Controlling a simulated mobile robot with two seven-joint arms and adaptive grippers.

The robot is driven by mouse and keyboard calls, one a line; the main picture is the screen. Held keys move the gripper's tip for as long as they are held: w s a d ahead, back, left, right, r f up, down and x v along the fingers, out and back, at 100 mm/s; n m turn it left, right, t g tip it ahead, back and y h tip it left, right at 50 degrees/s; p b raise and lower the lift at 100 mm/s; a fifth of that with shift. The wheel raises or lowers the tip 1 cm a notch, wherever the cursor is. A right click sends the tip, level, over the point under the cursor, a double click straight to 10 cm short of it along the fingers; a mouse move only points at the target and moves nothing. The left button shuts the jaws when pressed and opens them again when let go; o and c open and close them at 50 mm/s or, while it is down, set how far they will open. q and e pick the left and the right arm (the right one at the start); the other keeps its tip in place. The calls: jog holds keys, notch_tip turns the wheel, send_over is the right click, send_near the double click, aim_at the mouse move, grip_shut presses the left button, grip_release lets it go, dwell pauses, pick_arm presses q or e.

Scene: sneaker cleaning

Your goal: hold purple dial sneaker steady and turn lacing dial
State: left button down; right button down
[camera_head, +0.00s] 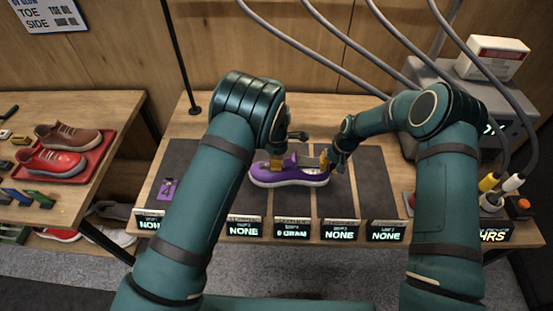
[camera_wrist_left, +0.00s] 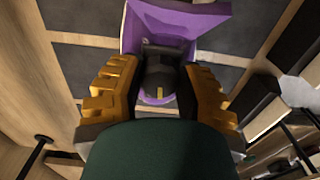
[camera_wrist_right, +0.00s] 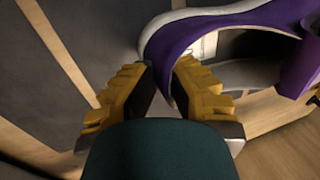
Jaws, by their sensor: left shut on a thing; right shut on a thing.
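The purple dial sneaker (camera_head: 290,177) lies upright on a dark mat strip in the middle of the table, its white sole toward the front. My right gripper (camera_head: 327,161) is shut on the sneaker's right-hand end; in the right wrist view its fingers (camera_wrist_right: 163,88) pinch the purple rim (camera_wrist_right: 180,42). My left gripper (camera_head: 276,160) is at the upper front of the sneaker. In the left wrist view its fingers (camera_wrist_left: 158,85) stand either side of a dark part with a yellow mark, which looks like the lacing dial (camera_wrist_left: 159,74). My forearm hides some of the contact.
Several label displays (camera_head: 243,226) line the table's front edge. A purple card (camera_head: 167,189) lies at the left. A side bench holds a red tray (camera_head: 96,150) with shoes. A grey machine (camera_head: 440,75) and bottles (camera_head: 490,183) stand at the right.

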pick_arm(q)
jog(key=m, duration=0.5)
jog(key=shift+m, duration=0.3)
jog(key=shift+s, duration=0.1)
dwell(0.3)
jog(key=c, duration=0.5)
grip_release()
notch_tip(320, 180, up, 12)
